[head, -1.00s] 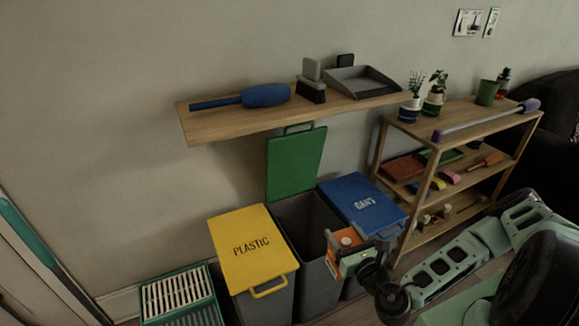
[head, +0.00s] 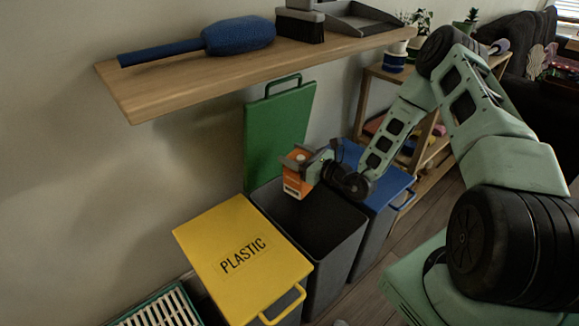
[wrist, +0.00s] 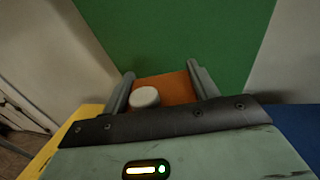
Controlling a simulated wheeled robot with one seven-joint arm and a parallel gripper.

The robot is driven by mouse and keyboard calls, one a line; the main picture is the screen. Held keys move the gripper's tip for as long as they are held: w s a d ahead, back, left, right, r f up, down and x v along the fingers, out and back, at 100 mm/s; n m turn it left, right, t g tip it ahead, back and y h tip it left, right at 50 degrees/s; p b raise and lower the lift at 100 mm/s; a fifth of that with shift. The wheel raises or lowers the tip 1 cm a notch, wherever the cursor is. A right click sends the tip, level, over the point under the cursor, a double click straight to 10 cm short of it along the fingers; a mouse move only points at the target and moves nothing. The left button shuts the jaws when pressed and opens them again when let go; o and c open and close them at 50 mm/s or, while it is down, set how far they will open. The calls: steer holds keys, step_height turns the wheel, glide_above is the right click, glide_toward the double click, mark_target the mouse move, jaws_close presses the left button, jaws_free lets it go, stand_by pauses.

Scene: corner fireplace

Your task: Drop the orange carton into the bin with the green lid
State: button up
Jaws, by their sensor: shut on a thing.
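The orange carton (head: 297,180) with a white cap is held between the fingers of my gripper (head: 308,163), above the open bin in the head view. In the wrist view, the carton (wrist: 168,88) and its white cap sit between the two fingers of my gripper (wrist: 162,85). The bin with the green lid (head: 278,130) stands open, its lid raised upright against the wall. Its dark grey body (head: 335,250) shows a dark inside; its bottom is hidden. The green lid fills much of the wrist view behind the carton (wrist: 180,35).
A yellow-lidded PLASTIC bin (head: 225,235) is closed to the left. A closed blue-lidded bin (head: 385,185) is to the right, partly behind my arm. A wooden wall shelf (head: 180,95) with a blue duster (head: 238,36) overhangs behind. A slatted crate (head: 160,312) is at lower left.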

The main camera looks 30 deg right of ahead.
steer(key=shift+w+a+r+b, duration=0.15)
steer(key=shift+w+b, duration=0.15)
steer(key=shift+w, duration=0.35)
steer(key=shift+w+r+b, duration=0.1)
steer(key=shift+w+b, duration=0.2)
steer(key=shift+w, duration=0.3)
step_height(320, 180, down, 11)
steer(key=b, duration=0.7)
steer(key=shift+r+b, duration=0.1)
steer(key=shift+b, duration=0.3)
steer(key=o, duration=1.3)
steer(key=shift+c, duration=0.2)
steer(key=shift+s, duration=0.15)
steer(key=p+v, duration=0.2)
steer(key=v, duration=1.5)
steer(key=shift+d, duration=0.35)
